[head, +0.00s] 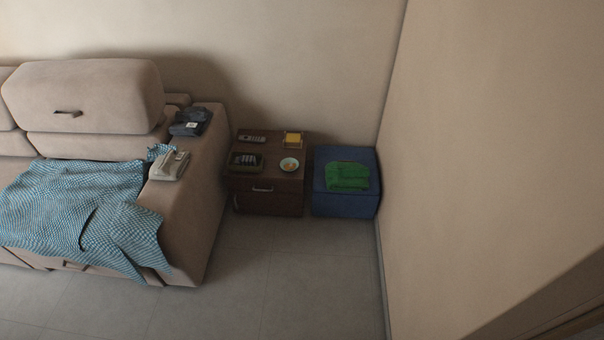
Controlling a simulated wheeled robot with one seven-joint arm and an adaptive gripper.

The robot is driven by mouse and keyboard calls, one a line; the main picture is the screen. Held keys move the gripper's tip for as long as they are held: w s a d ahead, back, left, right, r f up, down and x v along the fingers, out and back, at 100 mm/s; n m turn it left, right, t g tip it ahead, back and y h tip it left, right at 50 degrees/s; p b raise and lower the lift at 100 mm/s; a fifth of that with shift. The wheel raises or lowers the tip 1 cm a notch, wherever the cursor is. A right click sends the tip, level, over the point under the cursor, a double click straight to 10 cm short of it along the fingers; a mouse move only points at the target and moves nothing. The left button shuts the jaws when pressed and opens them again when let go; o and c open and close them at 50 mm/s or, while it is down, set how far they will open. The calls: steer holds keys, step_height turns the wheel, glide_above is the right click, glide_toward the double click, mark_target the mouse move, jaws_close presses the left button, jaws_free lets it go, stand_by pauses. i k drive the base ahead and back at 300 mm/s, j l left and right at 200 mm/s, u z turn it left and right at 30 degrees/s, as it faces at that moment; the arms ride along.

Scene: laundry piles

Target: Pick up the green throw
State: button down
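The green throw (347,176) lies folded on top of a blue cube-shaped pouf (345,205) in the corner by the right wall. It looks flat and compact, and nothing covers it. My gripper is not in the head view, and nothing of my arm shows near the throw.
A dark wooden nightstand (266,199) with several small items stands left of the pouf. A beige sofa (207,200) with a blue checked blanket (75,212) and folded clothes (170,164) is further left. The tiled floor (295,275) in front is clear.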

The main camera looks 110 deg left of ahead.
mark_target(346, 176)
steer(key=u, duration=3.35)
steer(key=i+z, duration=0.1)
steer(key=z, duration=0.55)
steer(key=i+j+z, duration=0.3)
steer(key=j+z, duration=0.25)
steer(key=j, duration=0.15)
steer(key=i+j+z, duration=0.3)
steer(key=j+z, duration=0.3)
steer(key=j, duration=0.2)
steer(key=i+j, duration=0.1)
steer(key=j, duration=0.6)
steer(key=i+j+z, duration=0.1)
steer(key=j, duration=0.6)
steer(key=i+j, duration=0.15)
steer(key=j, duration=0.55)
steer(key=j+z, duration=0.1)
steer(key=j, duration=0.6)
steer(key=i, duration=0.05)
